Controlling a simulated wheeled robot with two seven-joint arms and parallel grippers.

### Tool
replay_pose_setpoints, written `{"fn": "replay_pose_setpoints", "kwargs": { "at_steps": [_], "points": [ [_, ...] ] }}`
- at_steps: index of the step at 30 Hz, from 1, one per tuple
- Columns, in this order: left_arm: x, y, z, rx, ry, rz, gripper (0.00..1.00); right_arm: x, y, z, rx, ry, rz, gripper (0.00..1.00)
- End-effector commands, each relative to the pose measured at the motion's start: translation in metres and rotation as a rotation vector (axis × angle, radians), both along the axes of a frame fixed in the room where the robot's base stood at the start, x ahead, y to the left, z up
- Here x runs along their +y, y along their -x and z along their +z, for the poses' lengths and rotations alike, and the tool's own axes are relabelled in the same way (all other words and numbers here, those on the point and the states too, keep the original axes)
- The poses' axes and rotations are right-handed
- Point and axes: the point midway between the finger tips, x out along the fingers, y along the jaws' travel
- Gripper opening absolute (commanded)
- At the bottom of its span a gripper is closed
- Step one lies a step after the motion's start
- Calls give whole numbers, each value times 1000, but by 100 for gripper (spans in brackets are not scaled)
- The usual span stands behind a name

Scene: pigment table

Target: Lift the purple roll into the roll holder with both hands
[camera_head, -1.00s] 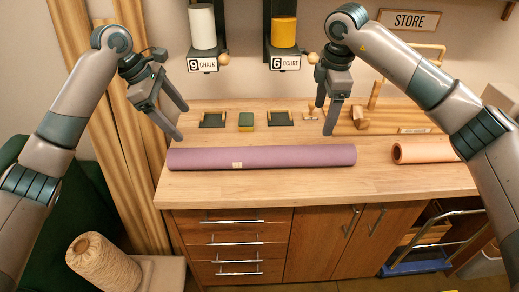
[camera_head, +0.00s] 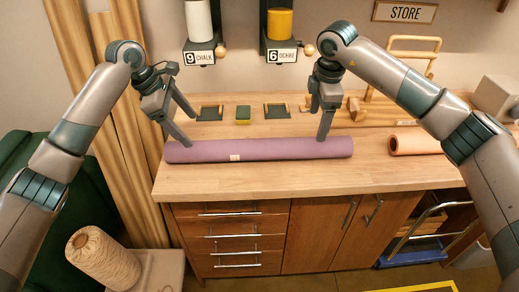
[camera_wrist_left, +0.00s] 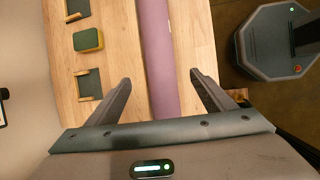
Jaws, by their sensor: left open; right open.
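The purple roll (camera_head: 265,150) lies lengthwise along the front of the wooden table, with a pale label near its left part. My left gripper (camera_head: 190,131) is open above the roll's left end. In the left wrist view the roll (camera_wrist_left: 156,50) runs between the spread fingers (camera_wrist_left: 160,77). My right gripper (camera_head: 323,138) is open at the roll's right part; its fingers overlap in the head view, so their exact fit around the roll is unclear. Two dark cradle-like brackets (camera_head: 209,112) (camera_head: 277,111) sit behind the roll; I cannot tell for certain that they are the roll holder.
A green and yellow block (camera_head: 243,114) sits between the brackets. A peach roll (camera_head: 415,144) lies to the right. Wooden frame parts (camera_head: 413,42) stand behind my right arm. Chalk (camera_head: 199,20) and ochre (camera_head: 280,24) containers hang above. The table's front strip (camera_head: 250,185) is clear.

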Motion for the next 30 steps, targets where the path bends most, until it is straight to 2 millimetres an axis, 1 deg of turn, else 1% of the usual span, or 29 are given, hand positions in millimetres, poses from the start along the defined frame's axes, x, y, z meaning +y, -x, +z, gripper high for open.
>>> {"fn": "replay_pose_setpoints", "kwargs": {
  "at_steps": [1,9,15,18,24,30],
  "points": [
    [-4,-1,-9,3,0,0,76,0,-1,-10,3,1,-1,76],
    [-20,-7,-49,3,0,-1,76,0,-8,-54,3,2,-1,76],
    [-32,-12,-78,3,0,0,76,0,-13,-84,2,1,-1,76],
    [-37,-14,-89,2,-1,-1,76,0,-15,-96,1,0,-1,76],
    [-43,-16,-102,1,0,0,76,0,-17,-110,0,-1,0,76],
    [-44,-16,-104,0,0,-1,76,0,-18,-113,-1,0,0,76]
  ]
}}
